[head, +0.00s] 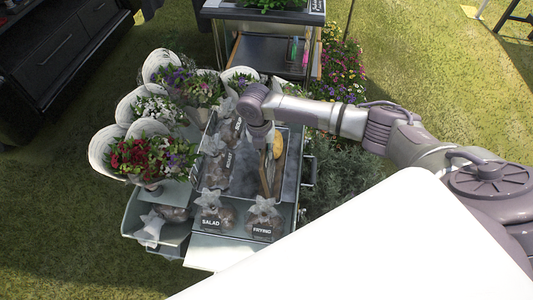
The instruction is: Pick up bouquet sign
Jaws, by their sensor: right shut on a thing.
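My right arm reaches in from the right over a grey tiered cart (211,251). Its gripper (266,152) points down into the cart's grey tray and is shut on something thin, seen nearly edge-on. A narrow brown panel (268,175) is just below the fingers. It may be the bouquet sign, but no lettering on it can be read. A yellow item (278,145) lies right beside the gripper. Bouquets in white paper, one with red flowers (138,157), stand on the cart's left side. My left gripper is not in view.
Bagged goods with black labels, SALAD (211,222) and FRYING (262,231), sit at the cart's front. A second stand (262,50) is behind, with flowering plants (343,65) to its right. Dark shelving (62,50) is at upper left. Grass is open at left.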

